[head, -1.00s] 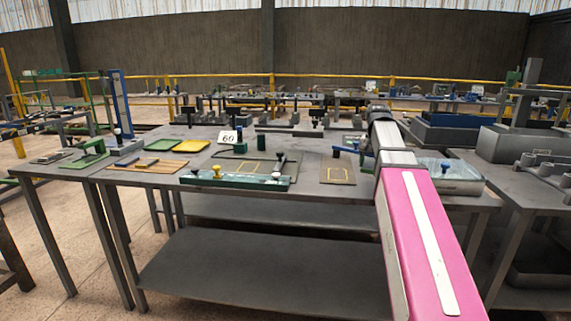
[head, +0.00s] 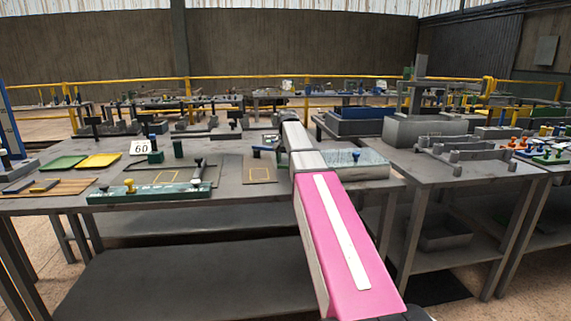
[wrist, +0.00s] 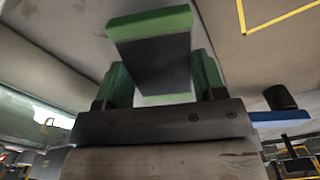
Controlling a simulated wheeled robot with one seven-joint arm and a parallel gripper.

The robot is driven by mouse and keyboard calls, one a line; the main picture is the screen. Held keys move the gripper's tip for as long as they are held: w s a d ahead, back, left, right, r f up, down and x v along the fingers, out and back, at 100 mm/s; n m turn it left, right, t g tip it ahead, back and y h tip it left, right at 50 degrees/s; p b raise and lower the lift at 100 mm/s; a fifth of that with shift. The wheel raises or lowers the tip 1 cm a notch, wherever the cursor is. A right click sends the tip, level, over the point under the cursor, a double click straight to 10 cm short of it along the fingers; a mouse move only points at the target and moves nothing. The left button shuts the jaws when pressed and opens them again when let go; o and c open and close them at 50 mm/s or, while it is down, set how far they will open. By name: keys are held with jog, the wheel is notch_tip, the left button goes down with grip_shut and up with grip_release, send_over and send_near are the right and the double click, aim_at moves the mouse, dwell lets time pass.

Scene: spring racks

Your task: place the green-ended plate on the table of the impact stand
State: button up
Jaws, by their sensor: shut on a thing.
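The green-ended plate (wrist: 152,60) shows in the wrist view, with a dark middle and a green strip at each end. My gripper (wrist: 162,72) is shut on it, with one green finger at each side, and holds it above a grey surface. In the head view my pink and grey arm reaches over the right part of the workbench and hides the gripper and plate. I cannot tell for sure which fixture is the impact stand; a grey block with a tall column (head: 421,66) stands at the back right.
A blue part (wrist: 280,115) is close beside the gripper. A second grey table (head: 440,170) stands at right.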

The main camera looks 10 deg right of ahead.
aim_at(286, 159)
jog(key=w+f, duration=0.1)
jog(key=w, duration=0.2)
jog(key=shift+w+d+f, duration=0.1)
jog(key=shift+f, duration=0.3)
jog(key=shift+w+f, duration=0.25)
jog(key=shift+f, duration=0.05)
jog(key=shift+f, duration=0.2)
jog(key=o, duration=1.1)
jog(key=shift+o, duration=0.2)
